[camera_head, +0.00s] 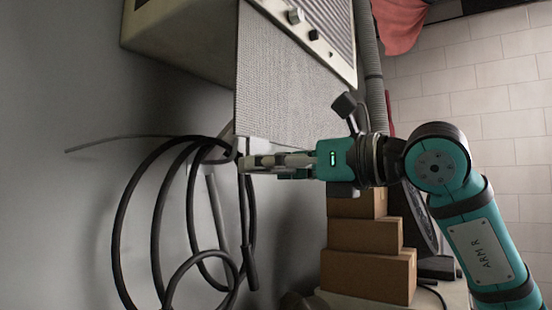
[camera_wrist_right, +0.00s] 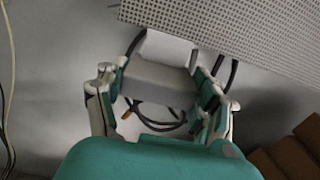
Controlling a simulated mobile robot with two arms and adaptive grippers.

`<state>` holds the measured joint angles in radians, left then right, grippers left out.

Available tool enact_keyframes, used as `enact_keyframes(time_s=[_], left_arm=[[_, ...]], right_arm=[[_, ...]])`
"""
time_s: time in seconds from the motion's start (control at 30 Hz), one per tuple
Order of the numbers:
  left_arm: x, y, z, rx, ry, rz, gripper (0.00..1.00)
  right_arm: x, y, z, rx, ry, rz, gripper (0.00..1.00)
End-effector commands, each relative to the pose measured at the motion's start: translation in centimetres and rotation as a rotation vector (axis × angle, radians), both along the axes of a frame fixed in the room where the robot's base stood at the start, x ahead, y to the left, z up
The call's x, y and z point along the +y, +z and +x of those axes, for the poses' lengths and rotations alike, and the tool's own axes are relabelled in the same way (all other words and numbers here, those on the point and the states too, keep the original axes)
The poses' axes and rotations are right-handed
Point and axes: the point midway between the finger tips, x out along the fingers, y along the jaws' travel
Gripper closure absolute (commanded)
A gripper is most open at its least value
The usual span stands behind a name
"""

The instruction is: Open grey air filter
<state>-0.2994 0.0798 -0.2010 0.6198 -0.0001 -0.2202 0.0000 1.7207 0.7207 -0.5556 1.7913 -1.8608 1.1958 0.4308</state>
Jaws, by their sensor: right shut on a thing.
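The grey air filter is a boxy wall unit (camera_head: 180,45) with a perforated mesh panel (camera_head: 280,85), seen at the top of the head view. The mesh also shows at the top right of the wrist view (camera_wrist_right: 235,28). My right gripper (camera_head: 250,163) reaches in from the right, just below the panel's lower edge. In the wrist view its two fingers (camera_wrist_right: 162,92) close on the sides of a grey block-like piece (camera_wrist_right: 160,80) near the mesh edge. How this piece joins the unit is partly hidden. My left gripper is not in view.
Black coiled hoses (camera_head: 155,225) hang on the grey wall behind and below my gripper. Stacked brown boxes (camera_head: 368,272) stand below my right arm. A ribbed grey pipe (camera_head: 367,40) runs beside the unit. A red cloth (camera_head: 400,22) hangs at the top right.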

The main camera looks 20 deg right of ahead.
Motion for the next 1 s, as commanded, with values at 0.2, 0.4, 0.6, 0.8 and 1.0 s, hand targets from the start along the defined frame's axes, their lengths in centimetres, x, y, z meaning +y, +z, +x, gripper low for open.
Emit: enact_keyframes(time_s=[0.2, 0.4, 0.6, 0.8, 1.0], left_arm=[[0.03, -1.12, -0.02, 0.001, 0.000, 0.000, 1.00], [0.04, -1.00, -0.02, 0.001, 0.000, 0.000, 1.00], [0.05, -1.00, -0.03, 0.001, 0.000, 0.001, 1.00], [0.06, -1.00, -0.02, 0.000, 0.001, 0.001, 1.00], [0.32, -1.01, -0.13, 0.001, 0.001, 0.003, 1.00]], right_arm=[[-0.07, -1.38, 0.08, 0.001, -0.003, -0.002, 0.90], [-0.07, -1.26, 0.08, 0.001, -0.003, -0.002, 0.90], [-0.06, -1.23, 0.06, 0.001, -0.002, -0.002, 0.14], [-0.03, -1.21, 0.02, 0.000, -0.001, -0.001, 0.10], [-0.43, -1.16, -0.45, -0.001, -0.002, 0.000, 0.10]])
